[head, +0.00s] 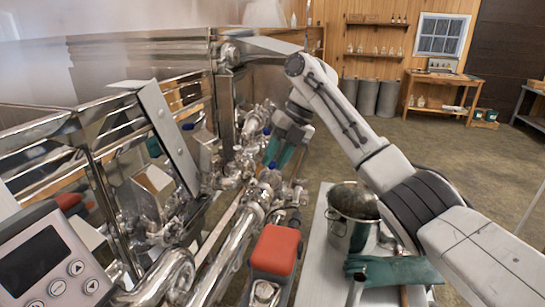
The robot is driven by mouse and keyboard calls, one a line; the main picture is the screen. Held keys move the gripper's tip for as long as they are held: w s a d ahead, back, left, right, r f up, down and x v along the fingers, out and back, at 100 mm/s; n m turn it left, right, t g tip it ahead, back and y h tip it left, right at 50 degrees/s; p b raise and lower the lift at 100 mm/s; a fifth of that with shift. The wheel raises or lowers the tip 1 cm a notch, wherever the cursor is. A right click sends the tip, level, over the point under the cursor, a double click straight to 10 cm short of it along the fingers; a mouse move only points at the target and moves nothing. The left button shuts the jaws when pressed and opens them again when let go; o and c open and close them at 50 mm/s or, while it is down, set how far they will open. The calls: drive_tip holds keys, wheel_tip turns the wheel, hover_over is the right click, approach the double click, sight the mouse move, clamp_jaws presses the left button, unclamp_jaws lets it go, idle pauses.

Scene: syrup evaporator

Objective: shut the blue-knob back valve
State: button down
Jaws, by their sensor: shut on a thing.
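My gripper (275,160), with teal fingers, reaches down to the steel pipework beside the evaporator in the head view. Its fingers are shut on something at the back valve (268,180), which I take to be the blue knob. The fingers hide most of the knob, so its angle cannot be told. A small blue spot also shows just left of the fingers. My white arm comes in from the right, over the cart.
A red-topped device (275,250) stands on the near pipe (222,252). A display box (48,262) is at lower left. A metal pot (350,207) and teal glove (395,270) lie on the cart at right. Open floor lies beyond.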

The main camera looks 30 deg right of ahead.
drive_tip(key=shift+w+d+r+n, duration=0.15)
drive_tip(key=shift+w+d+n, duration=0.35)
drive_tip(key=shift+d, duration=0.1)
idle(0.3)
drive_tip(key=c, duration=1.1)
unclamp_jaws()
drive_tip(key=shift+g, duration=0.3)
drive_tip(key=shift+c, duration=0.2)
drive_tip(key=v, duration=0.7)
drive_tip(key=shift+d, duration=0.15)
drive_tip(key=shift+r, duration=0.1)
drive_tip(key=shift+c, duration=0.3)
